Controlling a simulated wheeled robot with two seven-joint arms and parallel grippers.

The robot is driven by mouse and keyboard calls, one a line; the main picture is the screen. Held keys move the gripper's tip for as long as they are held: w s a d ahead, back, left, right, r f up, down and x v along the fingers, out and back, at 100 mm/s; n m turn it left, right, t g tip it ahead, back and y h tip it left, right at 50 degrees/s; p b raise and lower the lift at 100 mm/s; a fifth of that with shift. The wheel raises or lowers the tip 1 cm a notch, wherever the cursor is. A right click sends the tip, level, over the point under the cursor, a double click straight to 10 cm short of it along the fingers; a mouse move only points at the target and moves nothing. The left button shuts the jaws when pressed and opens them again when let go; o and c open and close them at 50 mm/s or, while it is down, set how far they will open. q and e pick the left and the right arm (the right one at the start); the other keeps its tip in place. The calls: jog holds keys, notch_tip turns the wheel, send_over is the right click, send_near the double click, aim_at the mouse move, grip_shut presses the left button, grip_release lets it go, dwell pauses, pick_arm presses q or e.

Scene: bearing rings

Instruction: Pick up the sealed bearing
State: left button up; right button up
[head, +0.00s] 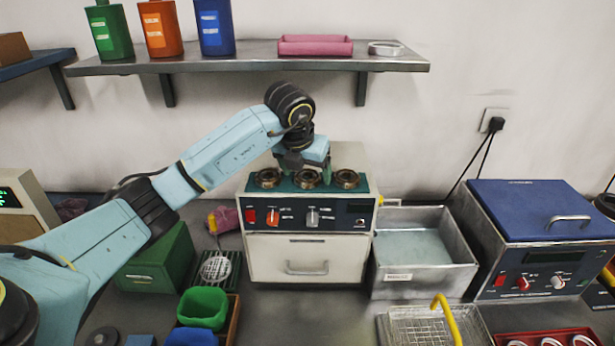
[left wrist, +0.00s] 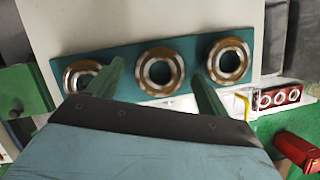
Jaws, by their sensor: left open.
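Three metal bearing rings lie in a row on a teal pad on top of the white machine. In the head view they are the left ring (head: 268,185), the middle ring (head: 307,185) and the right ring (head: 346,186). I cannot tell which one is sealed. My left gripper (head: 304,166) points down just above the middle ring. In the left wrist view its open fingers (left wrist: 158,70) are on either side of the middle ring (left wrist: 160,91), with nothing held. The left finger partly covers the left ring (left wrist: 70,82); the right ring (left wrist: 228,43) is clear. My right gripper is not in view.
A metal basin (head: 423,284) and a blue-lidded machine (head: 530,210) stand to the right. A wire basket (head: 425,325) and a red tray with rings (head: 500,337) are in front. A shelf (head: 250,63) with bottles runs above. Green bins stand at left.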

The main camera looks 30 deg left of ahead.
pick_arm(q)
jog(key=shift+c, duration=0.3)
jog(key=c, duration=1)
